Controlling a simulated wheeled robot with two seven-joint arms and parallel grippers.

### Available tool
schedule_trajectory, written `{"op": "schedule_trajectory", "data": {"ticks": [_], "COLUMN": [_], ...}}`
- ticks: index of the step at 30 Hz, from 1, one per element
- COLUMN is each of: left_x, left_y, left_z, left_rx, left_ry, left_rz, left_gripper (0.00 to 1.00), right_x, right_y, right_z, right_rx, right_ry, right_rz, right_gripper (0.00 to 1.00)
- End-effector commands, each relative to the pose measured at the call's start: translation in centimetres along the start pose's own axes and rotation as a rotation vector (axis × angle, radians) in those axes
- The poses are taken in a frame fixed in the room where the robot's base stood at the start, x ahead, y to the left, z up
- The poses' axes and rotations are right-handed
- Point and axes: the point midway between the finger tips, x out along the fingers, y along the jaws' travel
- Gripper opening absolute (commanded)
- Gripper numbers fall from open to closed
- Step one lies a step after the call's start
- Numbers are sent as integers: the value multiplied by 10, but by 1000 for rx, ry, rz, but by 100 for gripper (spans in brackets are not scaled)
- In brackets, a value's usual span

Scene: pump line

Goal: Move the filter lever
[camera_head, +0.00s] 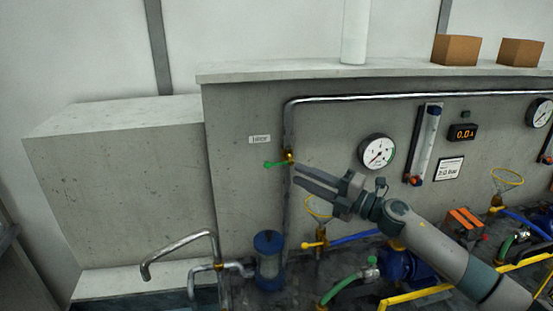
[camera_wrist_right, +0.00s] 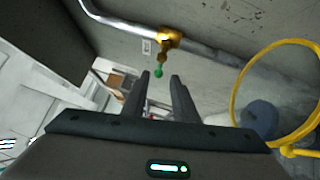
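The filter lever (camera_head: 275,164) is a short green handle on a brass valve (camera_head: 288,157) on the grey vertical pipe, below a small label plate (camera_head: 260,139). In the head view it points left, roughly horizontal. In the right wrist view the green lever tip (camera_wrist_right: 158,73) shows just ahead of the fingertips, with the brass valve (camera_wrist_right: 170,40) beyond it. My right gripper (camera_head: 296,174) is open and empty; its fingers point at the valve from the lower right. It also shows in the right wrist view (camera_wrist_right: 159,78). I see no contact with the lever. My left gripper is not in view.
A yellow ring handwheel (camera_head: 320,206) sits close below the right gripper. A blue-capped filter canister (camera_head: 268,260) stands under the pipe. A pressure gauge (camera_head: 377,151) is on the wall to the right. The wall left of the lever is clear.

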Motion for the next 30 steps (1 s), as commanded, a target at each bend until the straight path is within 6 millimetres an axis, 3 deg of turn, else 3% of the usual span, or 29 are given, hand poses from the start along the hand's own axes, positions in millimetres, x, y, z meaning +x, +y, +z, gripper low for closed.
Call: {"op": "schedule_trajectory", "data": {"ticks": [9, 15, 30], "left_x": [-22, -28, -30], "left_y": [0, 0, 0], "left_z": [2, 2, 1], "left_rx": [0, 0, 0], "left_ry": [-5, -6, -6], "left_rz": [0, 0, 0], "left_gripper": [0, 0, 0], "right_x": [58, 80, 90], "right_y": [4, 2, 0], "right_z": [0, 0, 0], "right_rx": [1, -1, -1], "right_ry": [1, 0, 0], "right_rz": [2, 1, 0], "right_gripper": [26, 26, 24]}}
